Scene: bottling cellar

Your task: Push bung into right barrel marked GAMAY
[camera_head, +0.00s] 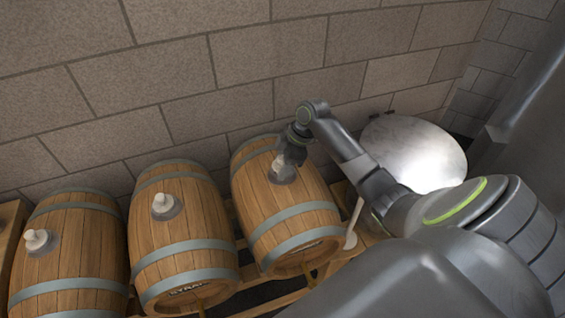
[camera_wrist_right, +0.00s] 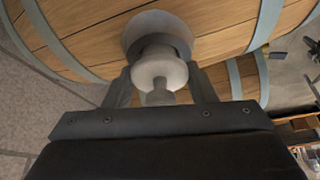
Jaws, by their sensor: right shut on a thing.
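The right barrel (camera_head: 291,212) lies on its side on a wooden rack, and its label cannot be read. My right gripper (camera_head: 284,160) is over the top of this barrel. It is shut on a pale bung (camera_head: 278,165). In the right wrist view the bung (camera_wrist_right: 159,72) sits between the two fingers, at the grey round collar (camera_wrist_right: 160,30) on the barrel's staves. I cannot tell how deep the bung is in the hole. My left gripper is not in view.
Two more barrels stand to the left, the middle one (camera_head: 182,240) and the left one (camera_head: 75,262), each with a pale bung in a grey collar. A brick wall (camera_head: 180,90) rises close behind. A round pale metal top (camera_head: 415,150) is at the right.

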